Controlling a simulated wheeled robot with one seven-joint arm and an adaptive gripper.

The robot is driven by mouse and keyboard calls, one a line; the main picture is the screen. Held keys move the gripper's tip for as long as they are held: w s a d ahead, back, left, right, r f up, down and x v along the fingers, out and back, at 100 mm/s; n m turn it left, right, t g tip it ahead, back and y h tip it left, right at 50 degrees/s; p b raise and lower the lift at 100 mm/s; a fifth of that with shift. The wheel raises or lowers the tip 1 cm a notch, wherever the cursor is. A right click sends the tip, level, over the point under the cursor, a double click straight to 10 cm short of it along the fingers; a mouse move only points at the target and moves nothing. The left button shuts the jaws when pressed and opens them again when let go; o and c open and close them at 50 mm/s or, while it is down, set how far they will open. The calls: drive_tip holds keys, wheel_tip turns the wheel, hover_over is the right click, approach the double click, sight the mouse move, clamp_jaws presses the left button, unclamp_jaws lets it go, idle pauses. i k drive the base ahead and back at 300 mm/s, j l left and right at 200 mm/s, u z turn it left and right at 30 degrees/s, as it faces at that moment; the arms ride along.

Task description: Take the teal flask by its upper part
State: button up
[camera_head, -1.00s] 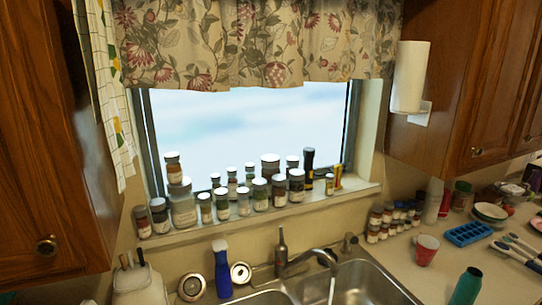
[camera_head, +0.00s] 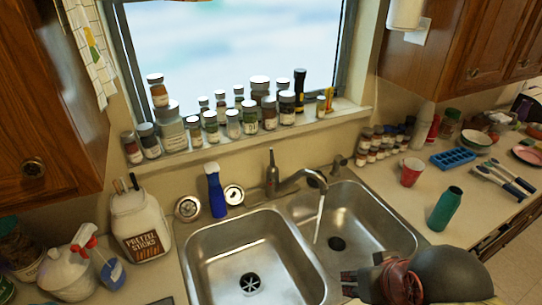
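The teal flask (camera_head: 444,210) stands on the counter to the right of the sink, with its dark top at the upper end. Its whole body shows and nothing touches it. My gripper (camera_head: 349,283) is at the bottom of the view, over the front edge of the right sink basin, with its dark fingers pointing left. It is below and to the left of the flask, well apart from it. The fingers are small and partly hidden, so I cannot tell whether they are open or shut.
The faucet (camera_head: 297,182) runs over the double sink (camera_head: 246,225). Counter around the flask is clear.

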sight(449, 201)
drive_tip(key=z, duration=1.25)
